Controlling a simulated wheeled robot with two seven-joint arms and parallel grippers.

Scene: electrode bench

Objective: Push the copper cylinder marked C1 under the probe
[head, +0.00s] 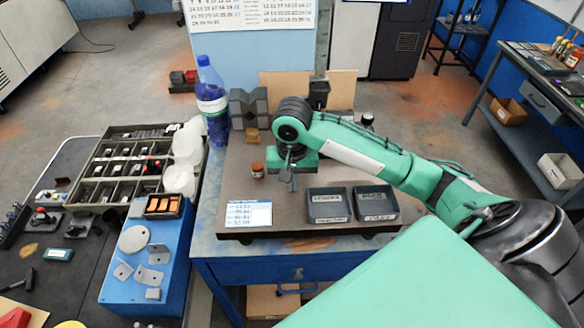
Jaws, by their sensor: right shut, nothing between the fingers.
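A small copper-coloured cylinder (258,170) with a pale top stands on the brown plate of the bench; any C1 mark is too small to read. My right gripper (291,184) is shut and empty, pointing down just right of the cylinder, with a small gap between them in the picture. A grey upright column (322,50) with a dark head (319,92) stands behind my right arm. I cannot make out a probe tip; the arm may hide it. A brass-coloured block (252,135) sits behind the cylinder, before a dark V-shaped block. My left gripper is not in view.
Two dark labelled trays (328,206) (376,204) lie right of the gripper. A white printed card (248,215) lies at the front left of the plate (285,222). A blue bottle (211,100) stands at the back left. The plate is clear between cylinder and card.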

